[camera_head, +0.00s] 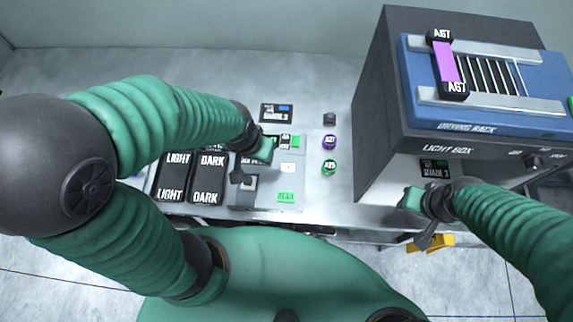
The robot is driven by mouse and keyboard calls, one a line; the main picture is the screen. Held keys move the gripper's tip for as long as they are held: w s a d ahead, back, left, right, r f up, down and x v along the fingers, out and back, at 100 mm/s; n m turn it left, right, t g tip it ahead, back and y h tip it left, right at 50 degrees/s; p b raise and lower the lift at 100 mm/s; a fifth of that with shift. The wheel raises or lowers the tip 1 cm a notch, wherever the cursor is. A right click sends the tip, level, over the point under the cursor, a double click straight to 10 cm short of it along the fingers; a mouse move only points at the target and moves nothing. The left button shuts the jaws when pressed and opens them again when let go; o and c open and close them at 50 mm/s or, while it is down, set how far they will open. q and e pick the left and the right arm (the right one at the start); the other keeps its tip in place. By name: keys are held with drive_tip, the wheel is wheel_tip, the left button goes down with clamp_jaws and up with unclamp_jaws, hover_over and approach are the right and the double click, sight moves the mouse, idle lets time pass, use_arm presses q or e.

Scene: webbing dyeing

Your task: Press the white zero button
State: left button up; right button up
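A small white button (288,168) sits on the right part of the grey panel, between a green button above and a green READ button (286,197) below. My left gripper (252,164) is over the panel, just left of the white button. Whether it touches the panel is unclear, and it covers part of a display and the device there. My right gripper (418,221) is in front of the light box, away from the white button. The opening of both grippers is unclear at this angle.
LIGHT and DARK black blocks (192,178) stand left of my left gripper. A purple-topped (330,142) and a green-topped (330,168) container stand to the right. The light box (385,105) carries a blue drying rack (480,125).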

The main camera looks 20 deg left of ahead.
use_arm(q)
clamp_jaws()
idle(0.3)
idle(1.5)
